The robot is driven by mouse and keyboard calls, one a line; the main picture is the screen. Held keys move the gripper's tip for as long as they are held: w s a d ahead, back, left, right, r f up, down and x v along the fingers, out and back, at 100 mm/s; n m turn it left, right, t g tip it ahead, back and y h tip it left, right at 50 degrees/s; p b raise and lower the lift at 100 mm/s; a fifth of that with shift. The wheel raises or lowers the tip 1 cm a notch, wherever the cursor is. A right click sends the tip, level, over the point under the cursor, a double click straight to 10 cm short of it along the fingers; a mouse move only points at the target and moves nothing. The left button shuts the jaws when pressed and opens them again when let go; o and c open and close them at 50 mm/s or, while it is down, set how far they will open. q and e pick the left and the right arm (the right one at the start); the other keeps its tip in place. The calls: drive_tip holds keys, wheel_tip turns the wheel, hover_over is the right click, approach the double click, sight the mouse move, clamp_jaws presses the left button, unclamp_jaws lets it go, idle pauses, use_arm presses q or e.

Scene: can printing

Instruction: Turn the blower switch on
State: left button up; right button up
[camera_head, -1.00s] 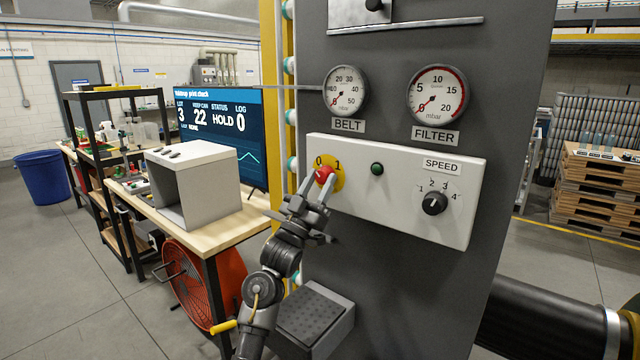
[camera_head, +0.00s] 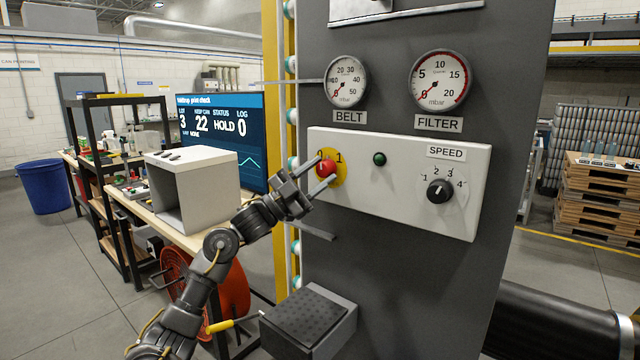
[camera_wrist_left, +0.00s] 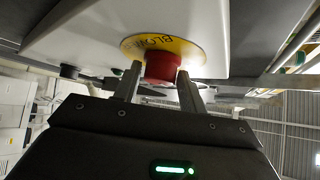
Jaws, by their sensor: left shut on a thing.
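The blower switch (camera_head: 327,168) is a red knob on a round yellow plate marked 0 and 1, at the left end of a white control panel (camera_head: 400,205). My left gripper (camera_head: 322,174) reaches it from the lower left and is shut on the red knob. In the left wrist view the red knob (camera_wrist_left: 161,66) sits between my two fingertips (camera_wrist_left: 158,74), under the yellow plate, on which part of the word BLOWER shows. The fingers partly hide the knob and its pointer. My right gripper is not in view.
A green lamp (camera_head: 379,159) and a SPEED dial (camera_head: 439,190) are on the same panel. The BELT gauge (camera_head: 346,82) and FILTER gauge (camera_head: 440,80) are above. A workbench with a grey box (camera_head: 192,188) and a screen (camera_head: 222,130) stands left. A dark stepped block (camera_head: 309,318) is below.

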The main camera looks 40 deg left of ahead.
use_arm(q)
drive_tip(key=m+g, duration=0.1)
drive_tip(key=m, duration=0.1)
drive_tip(key=m+g+h, duration=0.1)
drive_tip(key=m+g, duration=0.1)
drive_tip(key=shift+a+r, duration=0.15)
drive_tip(key=m+g, duration=0.1)
drive_tip(key=m+g+p, duration=0.1)
drive_tip(key=shift+r+m, duration=0.3)
drive_tip(key=shift+m, duration=0.1)
drive_tip(key=m+g+p, duration=0.1)
drive_tip(key=p, duration=0.1)
drive_tip(key=m+g+p, duration=0.1)
drive_tip(key=m, duration=0.1)
drive_tip(key=shift+a+r+y+p, duration=0.1)
drive_tip(key=shift+r+y+p, duration=0.05)
drive_tip(key=shift+y+p, duration=0.2)
drive_tip(key=shift+m+g+p, duration=0.4)
drive_tip(key=shift+g+p, duration=0.1)
drive_tip(key=shift+p, duration=0.1)
drive_tip(key=shift+y, duration=0.25)
drive_tip(key=shift+f, duration=0.2)
drive_tip(key=o, duration=0.8)
